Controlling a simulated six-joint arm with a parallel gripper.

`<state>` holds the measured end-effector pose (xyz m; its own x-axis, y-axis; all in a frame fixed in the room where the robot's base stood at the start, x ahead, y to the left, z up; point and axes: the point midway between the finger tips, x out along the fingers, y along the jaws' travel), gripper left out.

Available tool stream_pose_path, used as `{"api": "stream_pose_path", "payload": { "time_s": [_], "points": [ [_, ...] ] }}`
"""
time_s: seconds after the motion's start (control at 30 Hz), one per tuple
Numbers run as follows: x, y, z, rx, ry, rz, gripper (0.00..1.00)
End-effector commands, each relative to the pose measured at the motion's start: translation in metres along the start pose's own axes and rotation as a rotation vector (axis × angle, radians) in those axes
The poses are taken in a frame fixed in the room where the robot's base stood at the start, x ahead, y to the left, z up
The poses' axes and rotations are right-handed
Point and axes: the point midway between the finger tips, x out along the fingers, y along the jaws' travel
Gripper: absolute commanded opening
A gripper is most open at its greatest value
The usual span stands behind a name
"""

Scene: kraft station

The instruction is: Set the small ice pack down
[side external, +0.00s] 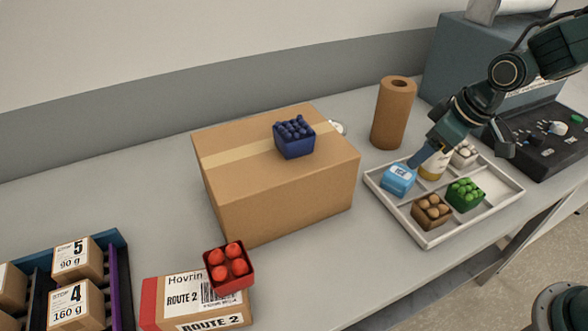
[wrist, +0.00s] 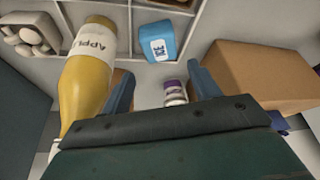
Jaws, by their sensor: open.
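The small ice pack (side external: 398,180) is light blue with a white ICE label. It rests in the back-left part of the shallow white tray (side external: 394,213). It also shows in the wrist view (wrist: 158,42), at the top, beyond my fingertips. My gripper (side external: 418,160) is above the tray, close behind and to the right of the ice pack in the side view. In the wrist view my gripper (wrist: 162,86) has its two blue fingers spread, with no ice pack between them. Whether a finger touches the pack is hard to tell.
An apple juice bottle (wrist: 85,75) stands right beside one finger. The tray also holds brown (side external: 432,210), green (side external: 466,193) and whitish (side external: 464,153) baskets. A large carton (side external: 280,195), bearing a blue berry basket (side external: 294,138), and a brown roll (side external: 393,113) stand nearby.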

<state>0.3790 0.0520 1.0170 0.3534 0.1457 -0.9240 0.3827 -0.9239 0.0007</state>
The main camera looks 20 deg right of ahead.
Motion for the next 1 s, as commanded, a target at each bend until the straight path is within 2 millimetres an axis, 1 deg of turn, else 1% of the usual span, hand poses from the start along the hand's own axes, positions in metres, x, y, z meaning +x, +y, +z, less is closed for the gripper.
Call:
{"api": "stream_pose_path", "payload": {
  "time_s": [0.03, 0.1, 0.3, 1.0],
  "points": [
    [-0.006, 0.000, -0.001, 0.000, 0.003, 0.001, 0.61],
    [-0.012, 0.000, -0.001, 0.000, 0.003, 0.001, 0.61],
    [-0.021, 0.000, 0.000, 0.000, 0.002, 0.000, 0.61],
    [-0.025, 0.000, 0.001, 0.002, 0.001, 0.002, 0.61]
  ]
}}
